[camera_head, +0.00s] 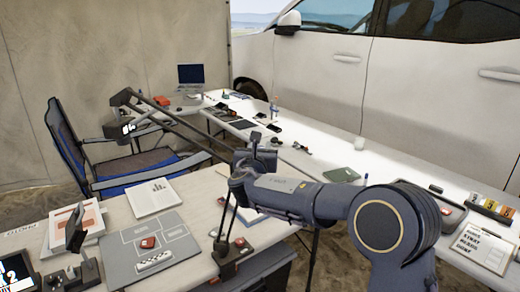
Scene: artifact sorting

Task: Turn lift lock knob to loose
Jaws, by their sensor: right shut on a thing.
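A dark jointed stand (185,133) rises from a base (230,250) on the near table, and its long arms reach left to a lamp-like head (127,129). My right gripper (241,168) is at the stand's upper joint, at the top of its upright rods. The gripper is shut on a small part there, which I take to be the lift lock knob. The knob itself is mostly hidden by the gripper and joint, so its turn position cannot be seen. My left gripper is not in view.
The near table (120,213) holds a grey board (150,236) with a red piece, papers (153,197) and a small device at left. A blue folding chair (140,165) stands behind it. A long white table (330,150) with scattered tools runs beside a white car (420,110).

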